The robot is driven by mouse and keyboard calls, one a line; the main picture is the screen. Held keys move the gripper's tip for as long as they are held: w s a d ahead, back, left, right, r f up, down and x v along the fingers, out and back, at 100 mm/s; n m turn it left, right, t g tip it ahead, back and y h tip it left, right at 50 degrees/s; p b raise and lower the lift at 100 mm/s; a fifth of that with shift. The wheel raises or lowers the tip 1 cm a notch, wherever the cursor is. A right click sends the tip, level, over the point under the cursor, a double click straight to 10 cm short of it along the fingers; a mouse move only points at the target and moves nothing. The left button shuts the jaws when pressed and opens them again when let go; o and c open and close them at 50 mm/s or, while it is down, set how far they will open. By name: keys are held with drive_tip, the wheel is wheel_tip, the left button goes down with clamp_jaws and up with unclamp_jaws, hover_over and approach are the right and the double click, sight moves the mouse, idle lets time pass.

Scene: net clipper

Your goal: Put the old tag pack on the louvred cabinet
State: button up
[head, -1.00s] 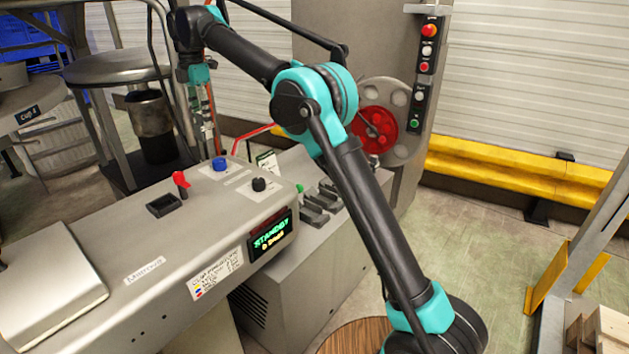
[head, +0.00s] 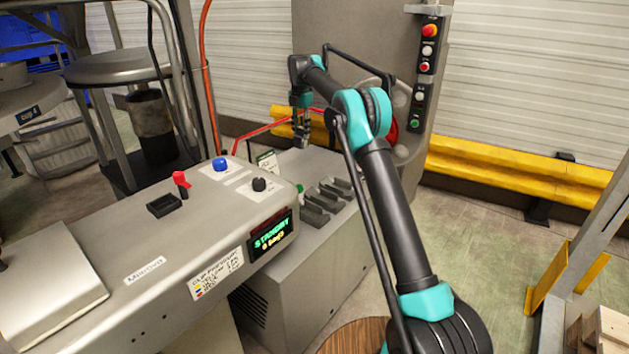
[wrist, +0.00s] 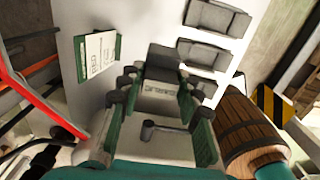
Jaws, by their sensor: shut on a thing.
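My gripper (head: 302,137) is over the back left part of the louvred cabinet (head: 322,225), a grey box with dark slats low on its side. In the wrist view my gripper (wrist: 163,88) is shut on a small block with a dark grey end and a paler printed face, which I take to be the old tag pack (wrist: 165,66). Its print is too small to read. The green-padded fingers are on both sides of it. The cabinet top (wrist: 140,28) is pale beneath it. I cannot tell whether the pack touches the top.
A white and green card (head: 267,161) stands on the cabinet near the gripper; it also shows in the wrist view (wrist: 97,57). Several dark trays (head: 328,198) line the cabinet's right side. A console (head: 150,250) with knobs is in front, and a red rail (head: 262,132) lies behind.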

wheel_tip(320, 180, down, 20)
drive_tip(key=shift+d+f, duration=0.1)
drive_tip(key=shift+d, duration=0.05)
idle(0.4)
drive_tip(key=o, duration=1.2)
drive_tip(key=shift+c, duration=0.2)
